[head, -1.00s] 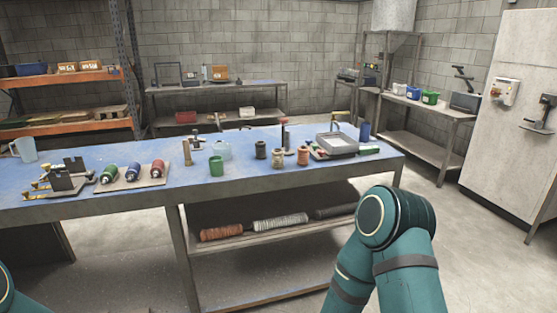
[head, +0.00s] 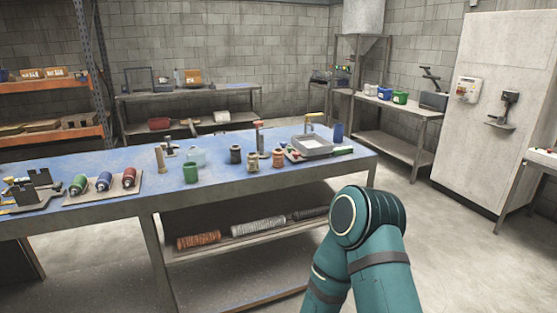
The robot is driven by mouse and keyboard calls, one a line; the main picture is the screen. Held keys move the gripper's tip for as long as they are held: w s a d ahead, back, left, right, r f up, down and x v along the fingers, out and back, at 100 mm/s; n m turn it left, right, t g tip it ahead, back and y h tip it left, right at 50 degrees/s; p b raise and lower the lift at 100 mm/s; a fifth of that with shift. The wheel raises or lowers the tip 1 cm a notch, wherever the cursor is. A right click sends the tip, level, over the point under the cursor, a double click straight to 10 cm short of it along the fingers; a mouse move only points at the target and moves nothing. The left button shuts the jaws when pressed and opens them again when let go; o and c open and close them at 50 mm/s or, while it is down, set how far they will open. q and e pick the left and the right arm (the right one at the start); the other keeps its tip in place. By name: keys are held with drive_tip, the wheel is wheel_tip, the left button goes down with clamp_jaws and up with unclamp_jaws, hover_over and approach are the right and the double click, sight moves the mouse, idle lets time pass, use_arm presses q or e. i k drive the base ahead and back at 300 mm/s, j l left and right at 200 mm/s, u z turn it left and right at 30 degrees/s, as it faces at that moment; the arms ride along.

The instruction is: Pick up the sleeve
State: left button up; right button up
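Three long mesh-like tubes lie on the lower shelf (head: 190,266) of the blue-topped bench. They are a copper-orange one (head: 199,240), a silver-grey one (head: 258,226) and a dark one (head: 311,213), which sits at the far right in shadow. I cannot tell which one is the sleeve. My teal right arm shows in front of the bench, near its right end, but its gripper is out of the picture. My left gripper is also out of view.
A bench leg (head: 155,262) stands left of the shelf. The floor to the right (head: 455,245) is clear.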

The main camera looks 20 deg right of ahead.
sight(253, 161)
drive_tip(key=z, duration=0.85)
drive_tip(key=i+j+z, duration=0.25)
drive_tip(key=z, duration=0.25)
drive_tip(key=i+j+z, duration=0.15)
drive_tip(key=j+z, duration=0.35)
drive_tip(key=i+j+z, duration=0.2)
drive_tip(key=j, duration=0.25)
drive_tip(key=j+z, duration=0.15)
drive_tip(key=j, duration=0.35)
